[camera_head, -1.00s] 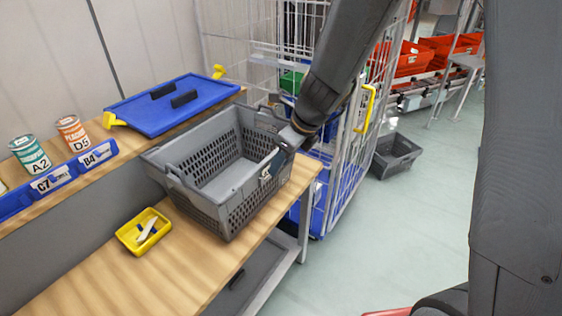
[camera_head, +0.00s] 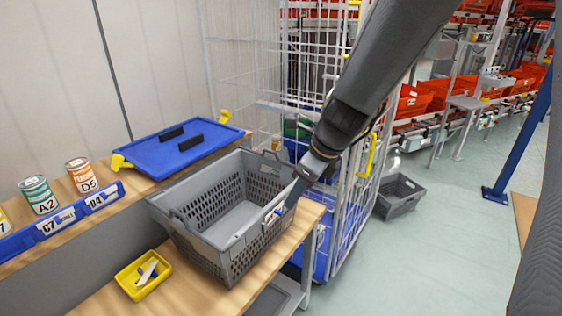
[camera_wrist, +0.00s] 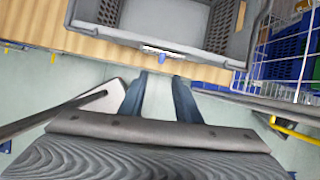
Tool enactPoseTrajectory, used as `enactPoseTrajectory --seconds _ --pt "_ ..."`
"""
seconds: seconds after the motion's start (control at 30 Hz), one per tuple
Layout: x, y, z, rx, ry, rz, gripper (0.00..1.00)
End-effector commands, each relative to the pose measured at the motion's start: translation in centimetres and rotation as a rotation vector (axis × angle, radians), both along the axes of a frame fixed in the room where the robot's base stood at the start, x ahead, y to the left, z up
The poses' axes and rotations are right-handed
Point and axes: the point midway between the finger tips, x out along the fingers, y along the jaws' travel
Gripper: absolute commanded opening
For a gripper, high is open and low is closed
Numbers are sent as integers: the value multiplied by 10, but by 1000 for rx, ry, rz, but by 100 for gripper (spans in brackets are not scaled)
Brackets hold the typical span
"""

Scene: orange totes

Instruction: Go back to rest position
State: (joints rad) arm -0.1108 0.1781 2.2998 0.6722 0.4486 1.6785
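My gripper (camera_head: 291,196) is at the right end of the grey basket (camera_head: 205,237) in the head view, close to its rim; whether it touches cannot be told there. In the wrist view, the two blue-grey fingers of my gripper (camera_wrist: 160,78) are spread apart, with only pale floor between them. The same grey basket (camera_wrist: 205,52) shows beyond the fingertips, with a gap between. It stands upright on the wooden table and its visible inside looks empty. My arm reaches down from the upper right of the head view.
The wooden table (camera_head: 165,297) also holds a yellow tray (camera_head: 128,284) with small items. A blue lid (camera_head: 165,156) and cans (camera_head: 38,195) sit on the shelf behind. A wire cage cart (camera_head: 345,215) stands close right of the basket. A grey crate (camera_head: 399,196) is on the floor.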

Motion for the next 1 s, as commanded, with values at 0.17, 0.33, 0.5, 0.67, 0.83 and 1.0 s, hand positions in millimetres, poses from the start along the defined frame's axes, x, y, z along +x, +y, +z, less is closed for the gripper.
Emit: enactPoseTrajectory --seconds 0.17,0.33,0.5,0.67,0.83,1.0 --pt "-26 -26 -11 -157 -76 374 30" --pt "-56 -55 -23 -328 -149 854 30" --pt "-85 -82 -33 -466 -201 1345 30" --pt "-108 -104 -40 -550 -232 1752 30" --pt "-122 -117 -44 -586 -247 2013 30" --pt "-126 -120 -45 -593 -250 2088 30"
